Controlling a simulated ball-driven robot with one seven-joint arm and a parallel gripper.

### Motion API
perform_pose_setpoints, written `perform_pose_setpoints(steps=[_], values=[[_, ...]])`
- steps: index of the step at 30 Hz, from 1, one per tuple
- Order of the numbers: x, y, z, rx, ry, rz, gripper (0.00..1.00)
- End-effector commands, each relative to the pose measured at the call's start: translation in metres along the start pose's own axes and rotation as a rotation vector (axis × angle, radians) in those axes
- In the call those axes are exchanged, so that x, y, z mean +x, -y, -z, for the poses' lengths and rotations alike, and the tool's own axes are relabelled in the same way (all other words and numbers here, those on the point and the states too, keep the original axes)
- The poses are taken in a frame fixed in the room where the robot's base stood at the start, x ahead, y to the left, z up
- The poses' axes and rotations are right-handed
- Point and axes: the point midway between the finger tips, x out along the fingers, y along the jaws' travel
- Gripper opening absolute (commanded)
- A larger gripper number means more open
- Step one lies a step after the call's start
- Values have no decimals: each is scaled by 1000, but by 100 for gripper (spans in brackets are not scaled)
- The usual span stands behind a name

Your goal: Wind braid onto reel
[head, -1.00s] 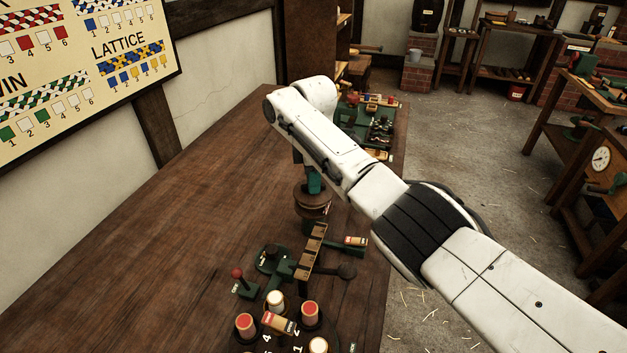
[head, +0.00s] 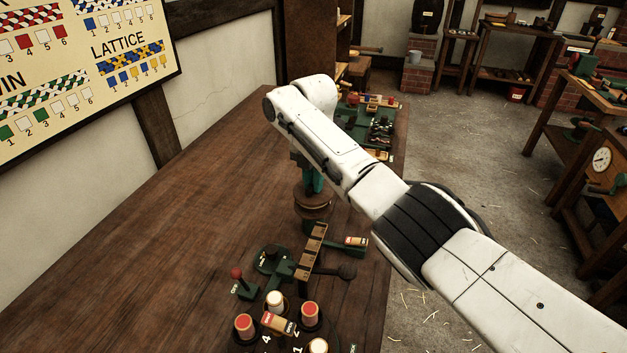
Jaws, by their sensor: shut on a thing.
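The brown wooden reel (head: 312,203) stands upright on the table beyond the braiding machine. A green part (head: 314,181) rises from its top. My white arm reaches in from the lower right and bends down over the reel. My gripper (head: 301,163) points down there, largely hidden by the arm, shut at the green part on top of the reel. Its fingertips cannot be made out clearly. The braiding machine at the front carries red-topped and white-topped spools (head: 245,327) on a dark disc. A wooden trough (head: 313,248) lies between machine and reel. No braid can be made out.
A red-knobbed lever (head: 237,274) and a dark-knobbed handle (head: 346,272) flank the trough. Green tooling (head: 381,130) stands at the table's far end, behind my arm. The left of the table (head: 190,240) is bare. A pattern board (head: 85,65) hangs on the wall.

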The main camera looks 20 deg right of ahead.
Motion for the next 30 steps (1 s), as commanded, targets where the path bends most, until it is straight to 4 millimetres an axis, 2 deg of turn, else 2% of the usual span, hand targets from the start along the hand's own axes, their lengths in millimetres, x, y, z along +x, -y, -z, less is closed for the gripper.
perform_pose_setpoints(steps=[12,29,30], values=[[-2,-1,0,-196,2,-4,0],[-2,-1,0,-224,3,-4,0],[-2,-1,0,-224,3,-3,19]])
